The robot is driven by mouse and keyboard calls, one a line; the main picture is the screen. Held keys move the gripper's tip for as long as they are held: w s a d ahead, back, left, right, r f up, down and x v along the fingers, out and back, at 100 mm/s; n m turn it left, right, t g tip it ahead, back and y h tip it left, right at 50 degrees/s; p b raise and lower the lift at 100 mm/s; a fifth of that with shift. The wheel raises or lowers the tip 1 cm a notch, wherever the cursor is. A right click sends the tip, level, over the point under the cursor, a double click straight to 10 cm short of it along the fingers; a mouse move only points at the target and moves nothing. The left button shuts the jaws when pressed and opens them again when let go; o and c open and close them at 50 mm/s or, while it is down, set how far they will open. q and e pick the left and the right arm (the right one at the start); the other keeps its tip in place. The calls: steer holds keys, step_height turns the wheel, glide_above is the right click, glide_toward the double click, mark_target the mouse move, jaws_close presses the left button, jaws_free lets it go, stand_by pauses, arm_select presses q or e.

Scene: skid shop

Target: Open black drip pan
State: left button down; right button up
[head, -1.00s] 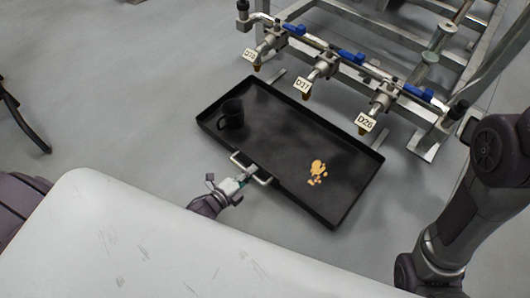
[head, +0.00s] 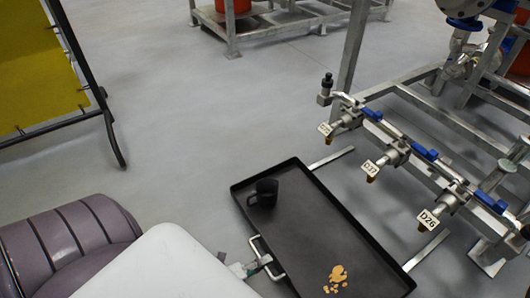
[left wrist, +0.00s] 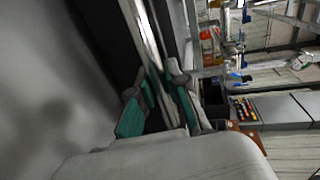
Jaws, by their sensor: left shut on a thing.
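The black drip pan (head: 318,217) is a shallow rectangular tray on rails below the skid's valves. It stands well out from under the frame. A silver handle (head: 265,256) is on its near left side. My left gripper (head: 250,268) is shut on this handle; the white body part in front hides most of the gripper. In the left wrist view the teal-padded fingers (left wrist: 158,100) close around the bright handle bar (left wrist: 145,35). A black mug (head: 266,193) stands upright in the pan's far left corner. An orange-tan spill (head: 337,278) lies near its front. My right gripper is not in view.
Valves with blue levers and tags, including a D26 tag (head: 428,220), hang over the pan's right side. A metal skid frame (head: 470,100) stands to the right. A yellow panel (head: 40,70) on a dark stand is at upper left. Grey floor (head: 210,130) between is clear.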

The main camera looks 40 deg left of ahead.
arm_select(q)
steer(key=c, duration=1.1)
jaws_free()
steer(key=shift+c, duration=0.2)
steer(key=v, duration=1.2)
